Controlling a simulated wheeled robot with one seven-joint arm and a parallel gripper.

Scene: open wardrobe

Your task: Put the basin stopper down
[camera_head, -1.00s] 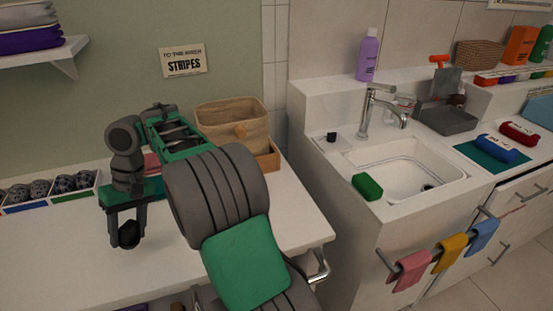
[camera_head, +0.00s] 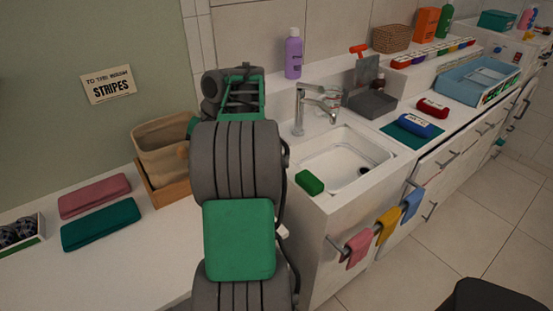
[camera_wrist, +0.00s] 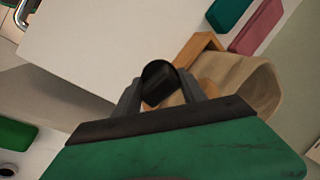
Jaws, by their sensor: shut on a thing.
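The basin stopper (camera_wrist: 158,84) is a small dark, rounded piece between my fingertips in the wrist view. My gripper (camera_wrist: 160,92) is shut on it, above the scene near the white bench top and the beige basket. In the head view my own arm hides the gripper and the stopper. The white basin (camera_head: 335,160) is right of my arm, with a dark round drain (camera_head: 364,170) in its floor. A chrome tap (camera_head: 300,108) stands behind it.
A beige basket (camera_head: 165,145) in a wooden tray stands left of my arm. Pink (camera_head: 94,196) and teal (camera_head: 101,224) cloths lie on the white bench (camera_head: 150,255). Small towels hang on the front rail.

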